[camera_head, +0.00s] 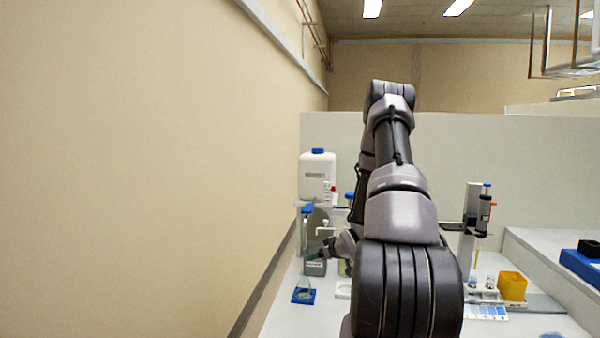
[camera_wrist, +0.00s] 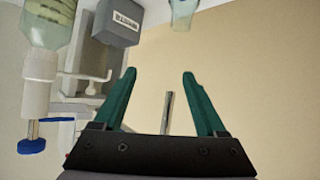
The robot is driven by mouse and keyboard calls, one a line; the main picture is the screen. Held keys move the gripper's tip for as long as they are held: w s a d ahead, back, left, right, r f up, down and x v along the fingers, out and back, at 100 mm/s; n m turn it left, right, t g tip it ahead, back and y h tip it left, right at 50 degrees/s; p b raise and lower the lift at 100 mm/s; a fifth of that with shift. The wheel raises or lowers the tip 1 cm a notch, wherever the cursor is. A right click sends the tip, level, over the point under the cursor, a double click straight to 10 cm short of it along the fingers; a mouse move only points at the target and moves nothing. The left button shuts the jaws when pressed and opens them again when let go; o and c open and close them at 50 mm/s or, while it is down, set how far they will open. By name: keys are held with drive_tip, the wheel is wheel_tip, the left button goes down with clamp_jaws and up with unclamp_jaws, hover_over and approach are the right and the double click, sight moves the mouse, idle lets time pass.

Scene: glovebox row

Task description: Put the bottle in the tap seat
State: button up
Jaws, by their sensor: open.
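My gripper (camera_head: 322,254) reaches down at the left end of the bench. In the wrist view its two green fingers (camera_wrist: 160,80) are spread wide with nothing between them. A clear glass vessel (camera_wrist: 183,12) shows at the top edge of that view, beyond the fingers and apart from them; I cannot tell whether it is the bottle. A bottle with pale green contents and a white neck (camera_wrist: 46,25) is at upper left, upside down in the picture. A white tap-like spout (camera_wrist: 85,78) shows beside it. I cannot make out the tap seat for sure.
A white canister with a blue cap (camera_head: 318,176) stands high by the wall. A grey labelled box (camera_wrist: 115,22) is near my gripper. A blue base (camera_head: 303,297) lies at the bench's left edge. A yellow container (camera_head: 512,286) and a stand (camera_head: 471,220) are at right.

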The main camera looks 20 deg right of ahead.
drive_tip(key=s+a+r+m+g+h, duration=0.1)
drive_tip(key=s+a+r, duration=0.1)
drive_tip(key=r, duration=0.7)
drive_tip(key=s+a+r+m+g+h, duration=0.1)
drive_tip(key=s+a+r, duration=0.2)
drive_tip(key=r, duration=0.6)
drive_tip(key=s+a+r+m+g+h, duration=0.1)
drive_tip(key=s+a+r, duration=0.1)
drive_tip(key=r, duration=0.7)
drive_tip(key=s+a+r+m+y, duration=0.1)
drive_tip(key=s+a+r, duration=0.2)
drive_tip(key=s, duration=0.5)
drive_tip(key=s+a+r+m+g+y, duration=0.1)
drive_tip(key=s+a+r, duration=0.3)
drive_tip(key=s+a, duration=0.2)
drive_tip(key=s+a+r+m+y, duration=0.1)
drive_tip(key=s+a+r, duration=0.3)
drive_tip(key=s, duration=0.5)
drive_tip(key=shift+s+a+g+y, duration=0.3)
drive_tip(key=shift+s+a+y, duration=0.05)
drive_tip(key=shift+a+y, duration=0.2)
